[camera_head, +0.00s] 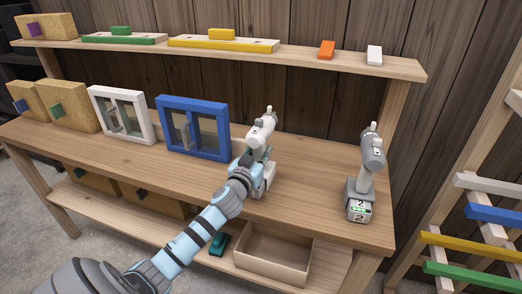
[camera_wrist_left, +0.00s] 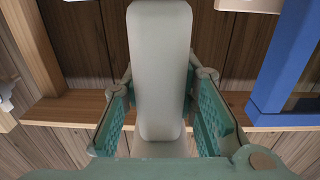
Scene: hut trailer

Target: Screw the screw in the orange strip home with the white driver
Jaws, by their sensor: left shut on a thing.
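The white driver (camera_head: 262,128) is upright above the workbench, with its head up and its base low. My left gripper (camera_head: 256,164) is shut on its handle; the driver's handle (camera_wrist_left: 160,70) fills the space between the teal fingers (camera_wrist_left: 160,118) in the left wrist view. My right gripper is not in view.
A grey driver (camera_head: 372,150) stands on the bench's right end, on a base marked 2. White (camera_head: 122,114) and blue (camera_head: 194,127) framed panels stand left of my gripper. An open box (camera_head: 272,277) sits on the lower shelf. The upper shelf (camera_head: 400,67) holds small coloured blocks.

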